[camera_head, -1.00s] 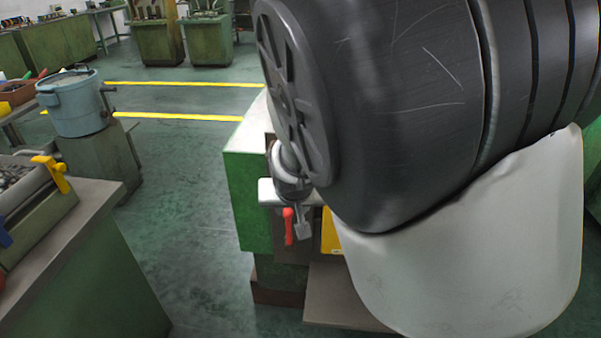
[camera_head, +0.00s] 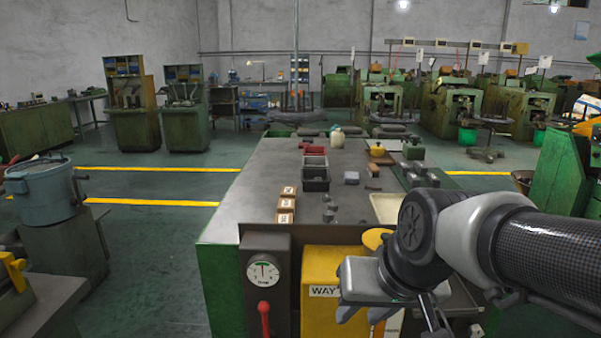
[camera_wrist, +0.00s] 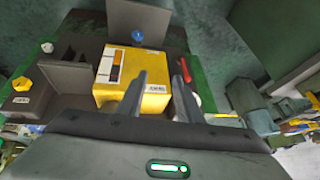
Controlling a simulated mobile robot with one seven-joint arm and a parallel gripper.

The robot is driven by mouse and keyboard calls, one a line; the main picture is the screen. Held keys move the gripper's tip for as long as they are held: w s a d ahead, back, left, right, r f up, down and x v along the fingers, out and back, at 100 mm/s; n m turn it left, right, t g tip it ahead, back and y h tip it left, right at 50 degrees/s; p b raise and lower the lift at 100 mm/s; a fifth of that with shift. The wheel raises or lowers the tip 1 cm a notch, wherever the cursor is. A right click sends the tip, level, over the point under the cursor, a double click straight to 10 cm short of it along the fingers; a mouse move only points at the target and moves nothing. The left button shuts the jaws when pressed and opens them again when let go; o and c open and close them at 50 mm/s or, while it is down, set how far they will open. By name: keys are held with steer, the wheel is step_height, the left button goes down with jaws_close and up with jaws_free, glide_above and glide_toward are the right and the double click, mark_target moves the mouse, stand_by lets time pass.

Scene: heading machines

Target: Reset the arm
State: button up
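My arm reaches in from the right in the head view, with its black forearm and white-grey wrist. My gripper (camera_head: 405,325) points down in front of the bench's near right part, its tips near the bottom edge of the picture. In the wrist view my gripper (camera_wrist: 160,80) shows two dark fingers standing apart with nothing held between them. A yellow box (camera_wrist: 152,97) lies beyond the fingers, with a gap I cannot measure. The same yellow box (camera_head: 325,280), marked "WAY", sits at the bench's front in the head view.
A green machine bench (camera_head: 225,215) carries dark bins (camera_head: 315,175), small wooden blocks (camera_head: 287,205) and a pale tray (camera_head: 385,208). A gauge (camera_head: 263,272) and a red handle (camera_head: 264,318) are at its front. A blue-grey bucket (camera_head: 42,190) stands left. Floor between is clear.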

steer(key=s+d+r+h, duration=0.2)
steer(key=s+d, duration=0.3)
steer(key=s, duration=0.2)
step_height(320, 180, up, 18)
steer(key=p, duration=1.7)
steer(key=shift+a+f+p, duration=0.2)
steer(key=shift+p, duration=0.2)
